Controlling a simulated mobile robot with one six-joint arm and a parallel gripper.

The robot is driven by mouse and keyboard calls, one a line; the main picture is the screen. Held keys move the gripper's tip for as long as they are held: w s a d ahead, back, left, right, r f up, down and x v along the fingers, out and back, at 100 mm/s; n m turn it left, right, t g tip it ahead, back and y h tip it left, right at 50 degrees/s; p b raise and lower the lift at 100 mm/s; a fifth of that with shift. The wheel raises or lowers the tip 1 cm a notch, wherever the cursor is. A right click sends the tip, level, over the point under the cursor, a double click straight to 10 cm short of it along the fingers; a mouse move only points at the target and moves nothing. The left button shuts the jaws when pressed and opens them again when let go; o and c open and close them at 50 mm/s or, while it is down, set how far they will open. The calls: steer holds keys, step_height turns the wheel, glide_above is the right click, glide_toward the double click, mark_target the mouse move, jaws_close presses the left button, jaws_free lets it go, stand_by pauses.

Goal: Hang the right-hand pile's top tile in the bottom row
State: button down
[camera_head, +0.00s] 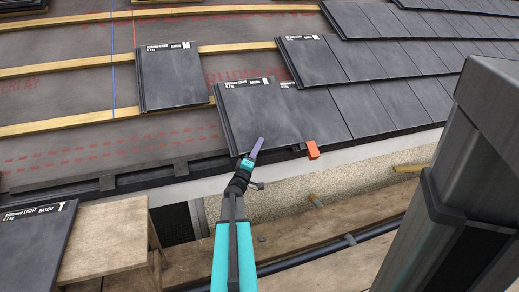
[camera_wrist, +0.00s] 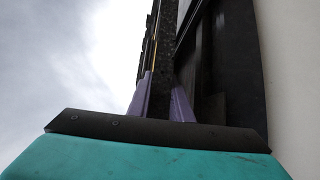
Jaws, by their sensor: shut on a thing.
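A dark grey tile (camera_head: 250,108) with a white printed label along its top edge lies at the left end of the bottom row (camera_head: 375,108). My gripper (camera_head: 258,146) is shut on its lower edge, with purple fingers. In the wrist view, the dark tile edge (camera_wrist: 161,70) runs between the two purple fingers (camera_wrist: 162,103). I cannot tell whether the tile rests fully on the batten or hangs slightly above it. A stack of labelled tiles (camera_head: 170,78) lies on the battens, up and left of it.
Another labelled tile (camera_head: 35,245) lies at the lower left by a wooden platform (camera_head: 105,240). An orange block (camera_head: 312,149) sits at the row's lower edge, right of my gripper. Bare underlay and wooden battens (camera_head: 60,126) extend left. Higher rows (camera_head: 365,60) are tiled at right.

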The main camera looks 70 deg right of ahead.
steer(key=shift+w+d+f+b, duration=0.3)
steer(key=shift+f+b, duration=0.15)
steer(key=shift+f, duration=0.15)
steer(key=shift+w+d+f, duration=0.25)
steer(key=shift+d+f, duration=0.1)
steer(key=shift+f, duration=0.15)
steer(key=shift+a+p, duration=0.1)
steer(key=shift+p, duration=0.6)
steer(key=shift+f+p, duration=0.1)
steer(key=shift+p, duration=0.25)
stand_by(0.9)
steer(key=shift+p, duration=1.05)
stand_by(1.5)
